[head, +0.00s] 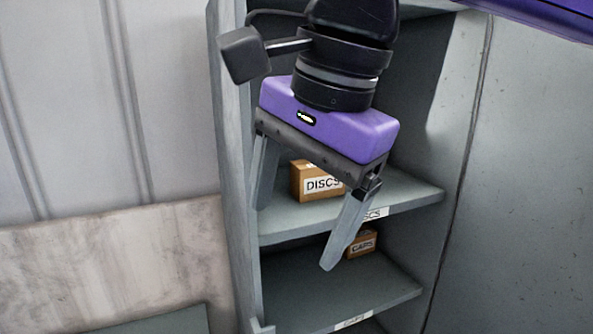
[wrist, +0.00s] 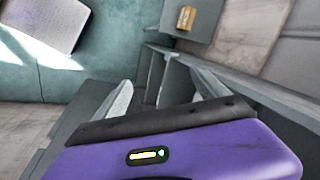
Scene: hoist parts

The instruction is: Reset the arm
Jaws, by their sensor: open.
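My gripper (head: 296,236) hangs in front of a grey shelf unit in the head view, its two fingers spread wide and pointing down. Nothing is between the fingers. It also shows in the wrist view (wrist: 166,92), where the open fingers point away past the purple gripper body. The lower part of my arm above it is black and purple.
A box marked DISCS (head: 322,184) stands on the upper shelf (head: 405,192), partly behind the gripper. A box marked CAPS (head: 362,243) stands on the lower shelf (head: 385,285). A small brown box (wrist: 186,18) shows at the top of the wrist view.

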